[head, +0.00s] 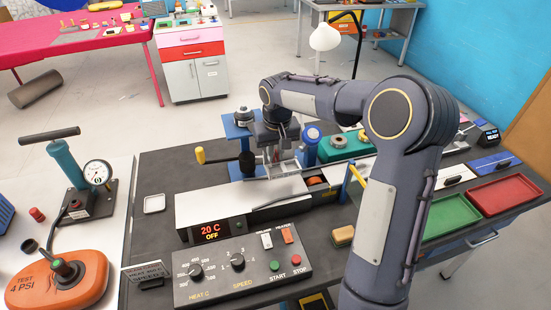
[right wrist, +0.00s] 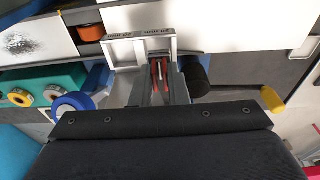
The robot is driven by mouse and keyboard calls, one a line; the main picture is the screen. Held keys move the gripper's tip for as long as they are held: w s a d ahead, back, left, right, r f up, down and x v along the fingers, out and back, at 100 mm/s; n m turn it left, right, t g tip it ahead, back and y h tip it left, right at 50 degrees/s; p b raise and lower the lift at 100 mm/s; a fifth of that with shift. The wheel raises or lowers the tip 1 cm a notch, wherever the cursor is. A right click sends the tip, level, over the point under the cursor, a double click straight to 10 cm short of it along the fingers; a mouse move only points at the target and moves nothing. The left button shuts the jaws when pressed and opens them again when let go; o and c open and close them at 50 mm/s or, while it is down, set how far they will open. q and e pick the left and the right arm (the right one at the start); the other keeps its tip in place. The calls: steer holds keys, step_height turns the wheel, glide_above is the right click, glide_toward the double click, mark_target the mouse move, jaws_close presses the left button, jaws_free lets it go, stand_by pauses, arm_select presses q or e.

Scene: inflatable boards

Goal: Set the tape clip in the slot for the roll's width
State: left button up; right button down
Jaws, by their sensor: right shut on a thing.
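My right gripper (head: 274,160) reaches over the machine in the middle of the bench. In the right wrist view its fingers (right wrist: 160,88) are shut on a narrow red piece, apparently the tape clip (right wrist: 160,73). A pale plate with small labelled marks (right wrist: 140,45) lies just beyond the fingertips; the labels are too small to read surely. I cannot tell whether the clip touches the plate. An orange roll (right wrist: 92,33) sits in a dark opening of the machine and also shows in the head view (head: 317,181). My left gripper is out of view.
A control box (head: 243,268) with knobs and buttons stands in front; the display (head: 211,232) reads 20 C OFF. A yellow-tipped lever (head: 200,155) juts left of the gripper. A green stand (head: 340,147) is behind right. Green (head: 447,217) and red (head: 503,194) trays lie right.

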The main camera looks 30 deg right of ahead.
mark_target(276, 161)
steer(key=f, duration=0.1)
steer(key=f+p, duration=0.1)
steer(key=f, duration=0.1)
steer(key=shift+w+d+f, duration=0.15)
steer(key=shift+w+f, duration=0.05)
steer(key=shift+f, duration=0.15)
steer(key=shift+f, duration=0.25)
steer(key=c, duration=1.4)
jaws_free()
steer(key=shift+r, duration=0.15)
